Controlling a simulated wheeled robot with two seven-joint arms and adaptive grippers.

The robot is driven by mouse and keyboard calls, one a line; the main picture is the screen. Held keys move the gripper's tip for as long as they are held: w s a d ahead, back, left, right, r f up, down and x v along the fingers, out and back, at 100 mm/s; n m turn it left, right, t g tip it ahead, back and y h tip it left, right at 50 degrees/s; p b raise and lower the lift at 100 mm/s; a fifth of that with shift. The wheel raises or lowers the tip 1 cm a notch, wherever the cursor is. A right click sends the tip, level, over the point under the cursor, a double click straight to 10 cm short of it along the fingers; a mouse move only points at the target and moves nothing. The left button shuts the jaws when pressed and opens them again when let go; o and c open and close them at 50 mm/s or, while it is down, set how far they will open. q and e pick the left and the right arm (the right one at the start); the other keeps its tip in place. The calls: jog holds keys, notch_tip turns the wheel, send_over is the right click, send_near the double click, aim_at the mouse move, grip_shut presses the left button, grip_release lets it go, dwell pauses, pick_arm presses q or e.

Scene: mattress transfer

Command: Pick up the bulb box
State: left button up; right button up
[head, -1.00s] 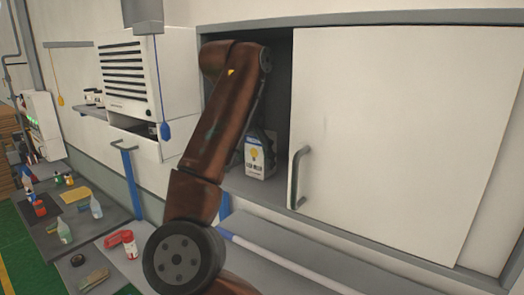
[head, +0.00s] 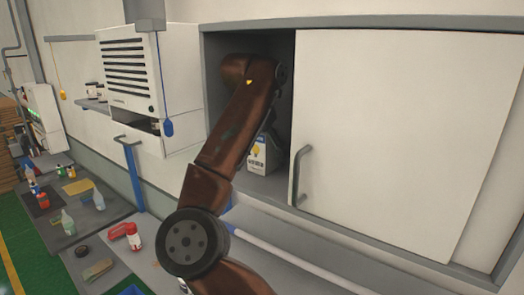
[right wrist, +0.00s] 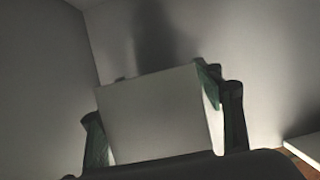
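The bulb box (head: 257,155) is a white box with a yellow bulb picture and dark lettering. It stands in the open left part of the wall cabinet, partly behind my right arm. My right gripper (head: 268,132) is at the top of the box, mostly hidden by the arm in the head view. In the right wrist view, a plain pale face of the box (right wrist: 155,115) fills the space between the two fingers of my right gripper (right wrist: 165,125). The fingers lie on either side of it; whether both press on it is unclear. My left gripper is not in view.
A sliding door (head: 390,140) with a grey handle (head: 299,175) covers the cabinet's right part, close to the box. The cabinet's left wall and top edge surround the arm. Below left, a bench (head: 110,250) holds bottles and a red-and-white container (head: 133,236).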

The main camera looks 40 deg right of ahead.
jog(key=shift+d, duration=0.25)
jog(key=c, duration=0.3)
jog(key=shift+a, duration=0.2)
jog(key=c, duration=0.7)
jog(key=shift+d, duration=0.1)
jog(key=shift+c, duration=0.2)
